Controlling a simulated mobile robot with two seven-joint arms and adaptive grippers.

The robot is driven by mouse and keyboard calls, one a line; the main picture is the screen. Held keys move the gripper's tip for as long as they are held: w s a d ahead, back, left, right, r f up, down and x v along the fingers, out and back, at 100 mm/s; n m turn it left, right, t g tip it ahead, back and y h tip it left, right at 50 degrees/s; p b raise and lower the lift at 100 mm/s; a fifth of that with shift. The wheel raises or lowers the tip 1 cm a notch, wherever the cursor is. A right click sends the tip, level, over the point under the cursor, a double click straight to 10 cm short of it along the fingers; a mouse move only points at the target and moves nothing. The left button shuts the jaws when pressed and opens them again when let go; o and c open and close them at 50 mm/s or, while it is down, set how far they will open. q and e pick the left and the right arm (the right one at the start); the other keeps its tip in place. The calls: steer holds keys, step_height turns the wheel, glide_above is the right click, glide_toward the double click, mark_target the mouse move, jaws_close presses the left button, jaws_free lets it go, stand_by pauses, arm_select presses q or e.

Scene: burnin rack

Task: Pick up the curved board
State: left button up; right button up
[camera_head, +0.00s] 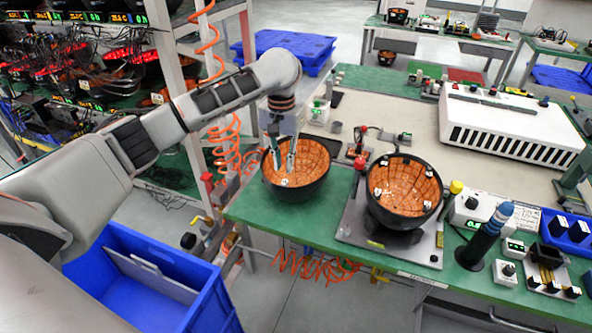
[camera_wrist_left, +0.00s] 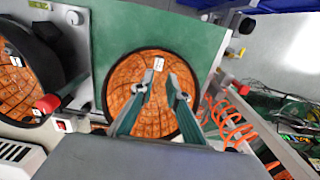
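A black bowl-shaped curved board with an orange gridded inside (camera_head: 312,160) sits on the green table near its left front corner. A second similar curved board (camera_head: 404,188) rests on a metal fixture to its right. My left gripper (camera_head: 284,168) reaches down into the left bowl. In the left wrist view its two fingers (camera_wrist_left: 160,92) stand apart over the orange inside of this bowl (camera_wrist_left: 152,118), with nothing clearly held between them. A small white square marks the bowl's inside near the rim. Whether the fingertips touch the bowl is unclear. My right gripper is not in view.
The fixture plate (camera_head: 355,222) stands close to the right of the left bowl. A white vented unit (camera_head: 515,125) is at the back right. A blue crate (camera_head: 150,290) stands on the floor left of the table. Orange coiled hoses (camera_head: 225,145) hang beside the rack.

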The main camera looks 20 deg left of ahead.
mark_target(285, 181)
arm_select(q)
steer(key=shift+s+d+f, duration=0.1)
steer(key=shift+s+f, duration=0.05)
steer(key=shift+f, duration=0.3)
steer(key=shift+s+d+f, duration=0.1)
steer(key=shift+s+f, duration=0.05)
steer(key=shift+f, duration=0.25)
steer(key=shift+w+f, duration=0.1)
steer(key=shift+f, duration=2.5)
jaws_close()
